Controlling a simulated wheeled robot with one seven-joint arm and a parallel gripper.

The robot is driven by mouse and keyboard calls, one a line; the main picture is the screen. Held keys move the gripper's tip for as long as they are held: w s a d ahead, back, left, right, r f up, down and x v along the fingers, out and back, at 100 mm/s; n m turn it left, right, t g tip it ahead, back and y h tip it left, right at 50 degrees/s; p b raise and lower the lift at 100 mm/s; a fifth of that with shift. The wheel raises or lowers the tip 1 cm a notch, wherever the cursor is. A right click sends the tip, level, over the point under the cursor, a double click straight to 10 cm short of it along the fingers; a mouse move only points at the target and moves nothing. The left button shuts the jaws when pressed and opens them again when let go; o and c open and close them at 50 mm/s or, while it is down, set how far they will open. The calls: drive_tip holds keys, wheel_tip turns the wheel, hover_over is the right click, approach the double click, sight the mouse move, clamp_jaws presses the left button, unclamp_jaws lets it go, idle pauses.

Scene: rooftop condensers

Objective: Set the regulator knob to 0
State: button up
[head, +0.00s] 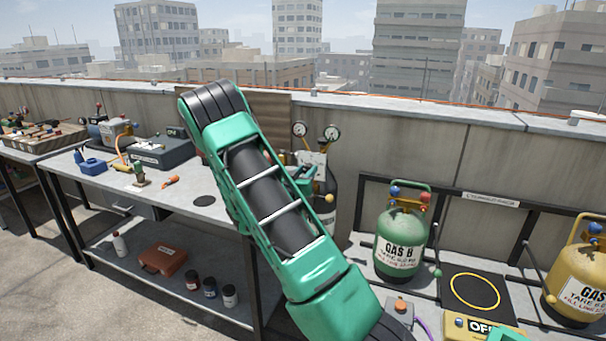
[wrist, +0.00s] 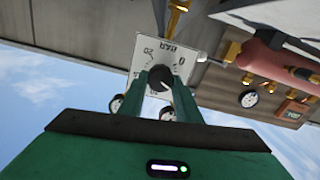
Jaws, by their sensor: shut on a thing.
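The regulator's white dial plate (wrist: 147,55) shows in the wrist view, seen upside down, with BAR, a 0 at its right and a 20 at its left. The dark regulator knob (wrist: 160,75) is at the plate's lower middle. My gripper (wrist: 163,84) is shut on the knob, one green finger on each side. The fingers cover part of the knob and plate, and I cannot tell which mark the knob points at. In the head view, the regulator (head: 312,157) stands behind my arm, with two round gauges above; the knob is hidden there.
A workbench (head: 110,180) with tools is at left. A green gas cylinder (head: 400,240) and a yellow one (head: 580,270) stand at right beside a black pad (head: 468,310) with a yellow ring. A parapet wall (head: 430,150) runs behind. Brass fittings (wrist: 246,79) are near the dial.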

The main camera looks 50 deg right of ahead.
drive_tip(key=n, duration=0.6)
drive_tip(key=shift+w, duration=0.2)
drive_tip(key=n, duration=0.3)
drive_tip(key=shift+n, duration=0.4)
drive_tip(key=shift+w+f+n, duration=0.1)
drive_tip(key=shift+f+n, duration=0.05)
drive_tip(key=shift+n, duration=1.55)
drive_tip(key=o, duration=1.1)
drive_tip(key=shift+f, duration=0.1)
drive_tip(key=shift+c, duration=0.2)
